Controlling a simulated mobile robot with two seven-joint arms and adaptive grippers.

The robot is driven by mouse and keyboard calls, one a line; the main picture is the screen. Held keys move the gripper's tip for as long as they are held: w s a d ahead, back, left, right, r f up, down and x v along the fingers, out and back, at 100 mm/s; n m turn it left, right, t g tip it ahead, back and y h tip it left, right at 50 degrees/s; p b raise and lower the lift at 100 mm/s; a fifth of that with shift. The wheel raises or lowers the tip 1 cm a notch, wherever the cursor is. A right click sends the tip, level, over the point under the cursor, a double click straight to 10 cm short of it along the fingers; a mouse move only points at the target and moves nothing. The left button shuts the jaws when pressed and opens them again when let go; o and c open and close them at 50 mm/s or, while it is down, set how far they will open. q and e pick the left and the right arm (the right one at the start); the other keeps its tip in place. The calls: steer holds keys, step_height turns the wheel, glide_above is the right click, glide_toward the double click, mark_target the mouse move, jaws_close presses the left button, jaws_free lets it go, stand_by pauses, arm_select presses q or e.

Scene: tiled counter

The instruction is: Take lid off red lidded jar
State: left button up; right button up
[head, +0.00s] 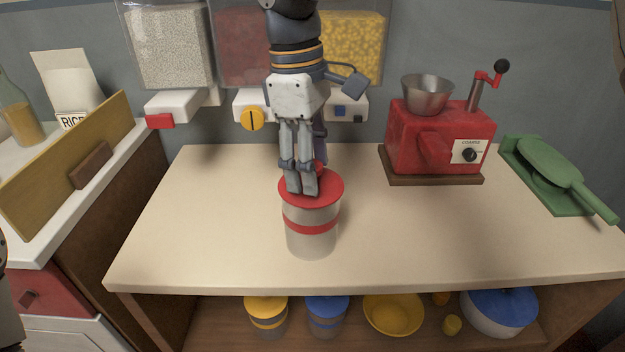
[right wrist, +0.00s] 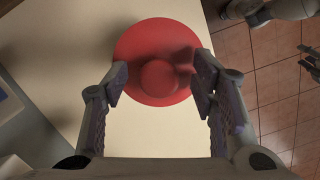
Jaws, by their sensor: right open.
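The red lidded jar (head: 311,232) stands upright on the counter, with a clear body and a red band. Its red lid (head: 328,190) is seated on top, and the lid also shows from above in the right wrist view (right wrist: 150,40), with a round knob in its middle. My right gripper (head: 303,190) points down over the lid, its fingers in front of the knob in the head view. In the right wrist view the fingers (right wrist: 160,85) are apart on either side of the knob, with nothing held. I cannot tell whether they touch the lid.
Dispensers (head: 170,45) hang on the wall behind. Containers with yellow (head: 266,305) and blue (head: 327,305) lids sit on the shelf below. The counter around the jar is clear.

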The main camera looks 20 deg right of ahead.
steer(key=shift+f, duration=0.25)
steer(key=c, duration=1)
steer(key=shift+r, duration=0.1)
